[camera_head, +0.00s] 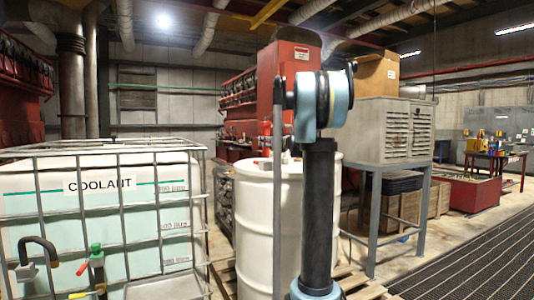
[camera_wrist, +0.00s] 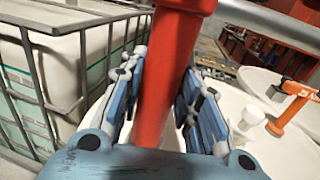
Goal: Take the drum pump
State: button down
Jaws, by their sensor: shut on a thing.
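The drum pump has a red body (camera_wrist: 165,60), which fills the middle of the wrist view, with a grey pipe (camera_wrist: 272,22) at upper right. My gripper (camera_wrist: 160,85) is shut on the red body, with blue-and-grey finger pads on both sides of it. The tube's lower end is out of the frame.
A caged coolant tank (camera_head: 100,215) stands close on the left. A grey louvred cabinet on a stand (camera_head: 385,130) is to the right. Floor grating (camera_head: 470,265) is clear at right.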

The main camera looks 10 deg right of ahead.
jog(key=shift+r, duration=8.5)
jog(key=shift+s, duration=0.1)
